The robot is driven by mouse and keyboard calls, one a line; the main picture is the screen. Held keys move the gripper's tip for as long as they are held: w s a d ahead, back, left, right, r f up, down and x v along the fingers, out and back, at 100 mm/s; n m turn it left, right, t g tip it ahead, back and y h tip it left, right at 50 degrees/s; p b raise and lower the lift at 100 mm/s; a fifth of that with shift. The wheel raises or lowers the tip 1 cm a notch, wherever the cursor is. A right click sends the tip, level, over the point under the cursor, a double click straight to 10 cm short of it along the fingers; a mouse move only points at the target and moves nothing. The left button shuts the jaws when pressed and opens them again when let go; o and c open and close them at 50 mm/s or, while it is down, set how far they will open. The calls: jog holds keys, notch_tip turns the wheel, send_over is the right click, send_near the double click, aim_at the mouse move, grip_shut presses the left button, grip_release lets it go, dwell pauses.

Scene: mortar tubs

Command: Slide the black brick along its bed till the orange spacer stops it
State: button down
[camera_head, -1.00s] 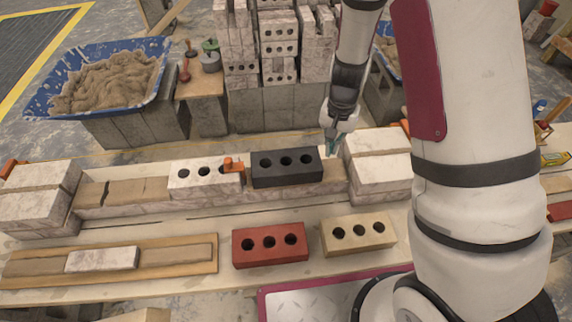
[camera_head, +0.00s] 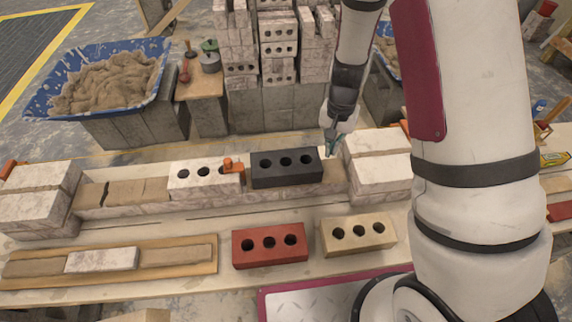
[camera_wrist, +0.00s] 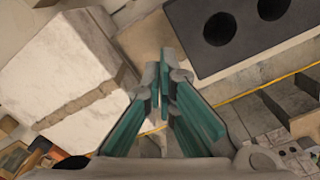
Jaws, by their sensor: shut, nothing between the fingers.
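The black brick (camera_head: 286,181) with three holes lies on the mortar bed (camera_head: 334,171) of the low wall; it also shows at the upper right of the wrist view (camera_wrist: 246,52). The orange spacer (camera_head: 233,166) sits at the right end of the white holed brick (camera_head: 205,185), just left of the black brick. My gripper (camera_head: 331,150) is shut and empty, pointing down by the black brick's right end. In the wrist view, its fingertips (camera_wrist: 170,62) are together beside the brick; contact is unclear.
A stacked white block (camera_head: 377,172) stands close to the right of my gripper, also at left in the wrist view (camera_wrist: 62,65). A red brick (camera_head: 270,257) and a tan brick (camera_head: 359,248) lie in front. A blue mortar tub (camera_head: 40,105) stands behind left.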

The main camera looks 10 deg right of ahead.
aim_at(320, 163)
dwell(0.6)
jog(key=shift+f+b, duration=2.55)
jog(key=shift+f, duration=1.3)
jog(key=shift+r+p, duration=0.4)
jog(key=shift+r, duration=0.05)
jog(key=shift+a+p, duration=0.3)
jog(key=shift+a, duration=1.15)
jog(key=shift+d, duration=0.1)
jog(key=shift+d, duration=0.7)
notch_tip(320, 163, up, 9)
jog(key=p, duration=0.6)
